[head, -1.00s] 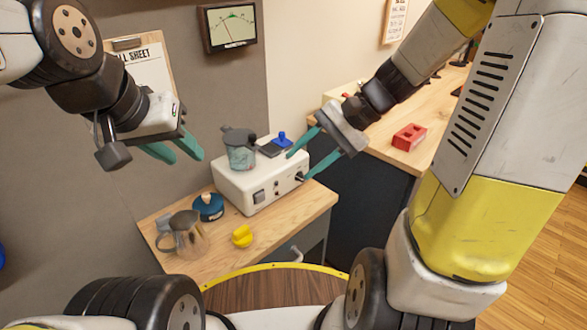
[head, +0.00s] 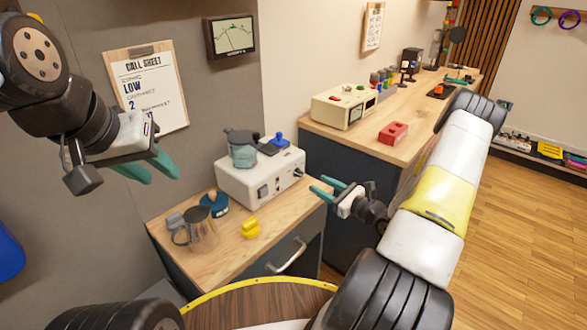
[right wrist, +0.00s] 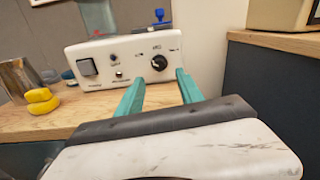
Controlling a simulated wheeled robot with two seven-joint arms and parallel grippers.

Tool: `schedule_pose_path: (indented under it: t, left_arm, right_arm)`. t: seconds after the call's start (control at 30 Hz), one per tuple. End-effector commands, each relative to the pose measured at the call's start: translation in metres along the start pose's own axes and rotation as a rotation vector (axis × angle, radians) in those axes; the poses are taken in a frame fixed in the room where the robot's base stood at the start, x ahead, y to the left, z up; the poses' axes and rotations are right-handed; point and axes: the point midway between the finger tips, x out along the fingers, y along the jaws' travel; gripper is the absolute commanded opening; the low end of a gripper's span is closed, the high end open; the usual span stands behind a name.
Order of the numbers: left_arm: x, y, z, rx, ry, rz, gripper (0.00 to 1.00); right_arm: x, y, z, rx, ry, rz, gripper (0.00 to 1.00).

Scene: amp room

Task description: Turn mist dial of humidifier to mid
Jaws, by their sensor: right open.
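The humidifier appears to be the white box (head: 235,185) on the small wooden cabinet; it also shows in the right wrist view (right wrist: 100,60). Its black round dial (head: 299,173) sits at the right end of the front panel, and shows in the right wrist view (right wrist: 159,62) with a light mark on its face. The dial's lettering is too small to read. My right gripper (head: 317,184) is open and empty, in front of the dial and apart from it; the dial appears between its fingertips (right wrist: 161,73). My left gripper (head: 164,174) is open and empty, near the wall at left.
A metal pitcher (head: 203,237), a teal round object (head: 215,204) and a yellow object (head: 250,228) are on the cabinet top (head: 285,212). A grey-teal vessel (head: 243,155) stands on the white box. A red block (head: 393,133) lies on the bench at right.

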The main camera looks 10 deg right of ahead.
Motion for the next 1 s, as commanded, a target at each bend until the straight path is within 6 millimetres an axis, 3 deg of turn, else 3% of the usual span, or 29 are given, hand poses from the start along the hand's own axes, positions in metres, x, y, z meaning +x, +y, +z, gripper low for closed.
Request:
schedule_pose_path:
  t: [0.4,0.6,0.83,1.0]
  left_arm:
    - [0.000,0.000,0.000,0.000,0.000,0.000,0.36]
    - [0.000,0.000,0.000,0.000,0.000,0.000,0.36]
    - [0.000,0.000,0.000,0.000,0.000,0.000,0.36]
    - [0.000,0.000,0.000,0.000,0.000,0.000,0.36]
  right_arm:
    - [0.062,0.002,0.001,-0.002,-0.001,0.006,0.44]
    - [0.074,0.002,0.001,-0.001,0.000,0.005,0.44]
    - [0.074,0.002,0.001,-0.001,0.000,0.005,0.44]
    - [0.074,0.002,0.001,-0.001,0.000,0.005,0.10]
